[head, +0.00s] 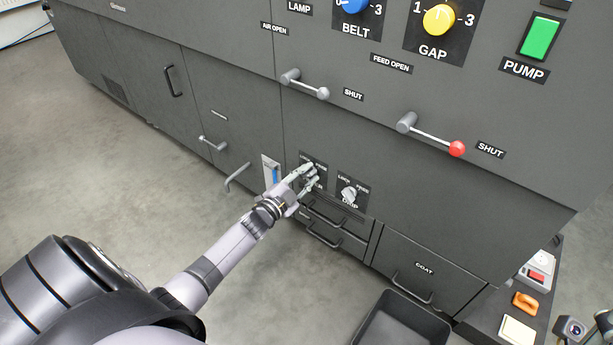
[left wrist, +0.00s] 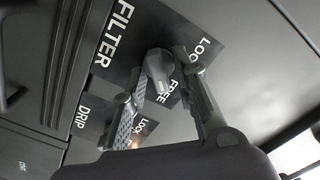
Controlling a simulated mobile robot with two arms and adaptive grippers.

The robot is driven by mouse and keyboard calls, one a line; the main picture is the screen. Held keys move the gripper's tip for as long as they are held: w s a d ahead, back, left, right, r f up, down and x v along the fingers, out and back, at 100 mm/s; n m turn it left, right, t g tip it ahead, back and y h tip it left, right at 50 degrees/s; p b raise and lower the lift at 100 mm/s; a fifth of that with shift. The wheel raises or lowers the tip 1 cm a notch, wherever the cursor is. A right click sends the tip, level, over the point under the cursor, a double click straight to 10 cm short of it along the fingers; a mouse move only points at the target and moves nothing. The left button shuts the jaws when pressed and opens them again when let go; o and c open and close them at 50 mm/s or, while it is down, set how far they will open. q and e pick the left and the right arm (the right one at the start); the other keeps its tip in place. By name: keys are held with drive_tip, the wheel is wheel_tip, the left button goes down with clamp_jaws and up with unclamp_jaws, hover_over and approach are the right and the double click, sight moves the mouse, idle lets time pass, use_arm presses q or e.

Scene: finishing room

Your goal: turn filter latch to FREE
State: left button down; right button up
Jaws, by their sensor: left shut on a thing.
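The filter latch (left wrist: 158,63) is a small grey knob on a dark plate lettered FILTER, LOCK and FREE on the machine front. My left gripper (head: 312,178) reaches it from the lower left in the head view and mostly hides it there. In the left wrist view the two fingers of my left gripper (left wrist: 161,70) are closed about the knob, one on each side. The knob lies near the FREE lettering, but I cannot tell exactly where it points.
Right of the filter plate is the pale DRIP latch (head: 349,194). Drawer handles (head: 324,240) stick out below. Above are the levers, one with a red knob (head: 457,148). A black bin (head: 402,322) stands on the floor below the COAT drawer. Open floor lies at left.

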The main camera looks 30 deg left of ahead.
use_arm(q)
drive_tip(key=shift+f, duration=0.1)
drive_tip(key=c, duration=1.6)
unclamp_jaws()
drive_tip(key=shift+c, duration=0.2)
drive_tip(key=s, duration=1.2)
drive_tip(key=shift+a, duration=0.45)
